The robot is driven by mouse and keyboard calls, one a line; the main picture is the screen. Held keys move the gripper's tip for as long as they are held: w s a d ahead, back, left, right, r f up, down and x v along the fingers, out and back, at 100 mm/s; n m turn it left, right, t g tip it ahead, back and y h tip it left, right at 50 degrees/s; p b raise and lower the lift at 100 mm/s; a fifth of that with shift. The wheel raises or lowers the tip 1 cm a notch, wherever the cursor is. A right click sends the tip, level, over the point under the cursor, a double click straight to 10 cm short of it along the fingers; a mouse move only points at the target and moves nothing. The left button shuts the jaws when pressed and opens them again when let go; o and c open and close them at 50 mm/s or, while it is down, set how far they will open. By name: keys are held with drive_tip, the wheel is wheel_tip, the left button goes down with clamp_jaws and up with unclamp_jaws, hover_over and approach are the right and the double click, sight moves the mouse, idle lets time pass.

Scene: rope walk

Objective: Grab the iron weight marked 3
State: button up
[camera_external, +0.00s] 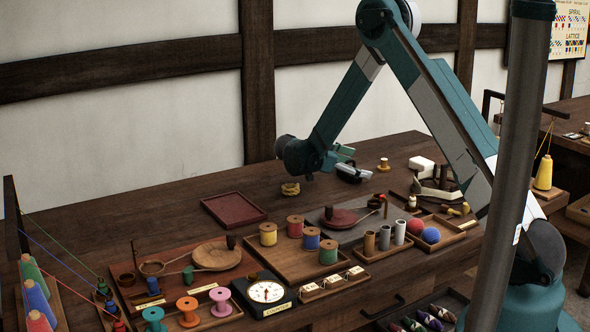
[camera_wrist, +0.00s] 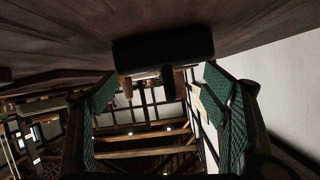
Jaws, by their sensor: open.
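My gripper (camera_external: 352,163) is open, held low over the back of the table and pointing right; its green-padded fingers also show in the wrist view (camera_wrist: 160,88). A dark block (camera_wrist: 163,48) lies across the top of the wrist view, between and beyond the fingertips; whether it is a weight I cannot tell. The table shows upside down there. In the external view, three small cylinders, brown (camera_external: 369,244), grey (camera_external: 385,238) and pale (camera_external: 399,232), stand in a row at the right. I can read no 3 on anything, so the iron weight is not identifiable.
Coloured spools (camera_external: 268,234), a round dial (camera_external: 266,292) and red and blue balls (camera_external: 431,236) crowd the front.

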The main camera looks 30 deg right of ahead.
drive_tip(key=shift+b+x, duration=0.4)
drive_tip(key=shift+x, duration=1.4)
drive_tip(key=shift+s, duration=0.1)
drive_tip(key=c, duration=1.4)
